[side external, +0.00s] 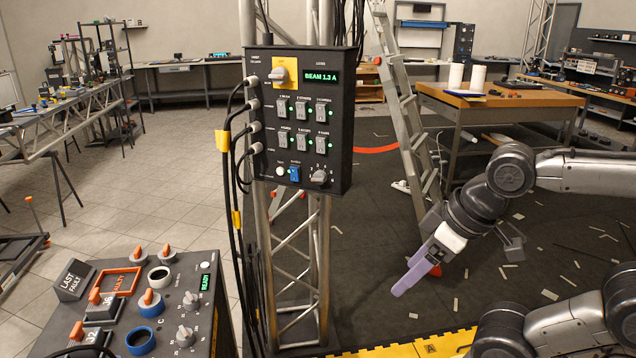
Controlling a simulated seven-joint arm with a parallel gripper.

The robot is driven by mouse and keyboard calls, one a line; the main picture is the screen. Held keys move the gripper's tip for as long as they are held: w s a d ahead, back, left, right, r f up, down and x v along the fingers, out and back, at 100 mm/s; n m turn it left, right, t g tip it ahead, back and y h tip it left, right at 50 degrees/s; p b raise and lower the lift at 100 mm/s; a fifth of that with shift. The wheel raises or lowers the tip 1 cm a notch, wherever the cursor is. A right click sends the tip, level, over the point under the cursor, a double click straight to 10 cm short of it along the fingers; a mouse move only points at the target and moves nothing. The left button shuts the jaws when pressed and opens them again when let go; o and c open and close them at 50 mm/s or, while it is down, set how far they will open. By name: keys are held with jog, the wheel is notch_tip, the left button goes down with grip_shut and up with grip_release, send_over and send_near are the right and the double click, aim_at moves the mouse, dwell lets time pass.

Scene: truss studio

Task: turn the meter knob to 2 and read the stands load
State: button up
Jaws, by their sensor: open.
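A dark power panel (262,185) is mounted on a truss post in the side external view. Its green display (328,77) reads "BEAM 1.3 A". A small grey knob (320,176) with tiny marks around it sits at the panel's lower right; I take it as the meter knob, but its numbers are too small to read. A larger grey knob on a yellow plate (278,73) sits at the upper left. My gripper (400,290), with purple fingers, is open and empty. It points down, to the right of and below the panel, apart from it.
Several switches with green lights fill the panel's middle, and black cables (228,150) hang at its left. A control console (180,290) with knobs stands at the lower left. A stepladder (405,110) rises behind my gripper. The space between gripper and panel looks clear.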

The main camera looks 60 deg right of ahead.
jog(key=w+d+r+n+g+h, duration=0.2)
jog(key=d+r+n+g+h, duration=0.15)
jog(key=d, duration=0.35)
jog(key=w+d+r+n+g+h, duration=0.2)
jog(key=d+r+h, duration=0.25)
jog(key=d, duration=0.35)
jog(key=w+d+r+n+g+h, duration=0.1)
jog(key=w+d+r+n+h, duration=0.1)
jog(key=w+h, duration=0.3)
jog(key=w+d+r+n+g+h, duration=0.1)
jog(key=w+d+n+g+h, duration=0.15)
jog(key=w, duration=0.45)
jog(key=w+a+f+n+t+h, duration=0.1)
jog(key=w+f+n+t+h, duration=0.35)
jog(key=w, duration=0.95)
jog(key=n+t+h, duration=0.2)
jog(key=n+t, duration=0.3)
jog(key=n, duration=0.3)
send_near(319, 181)
jog(key=shift+g, duration=0.25)
jog(key=x, duration=0.9)
jog(key=shift+w+d+f, duration=0.2)
jog(key=shift+w+f, duration=0.1)
jog(key=shift+w, duration=0.1)
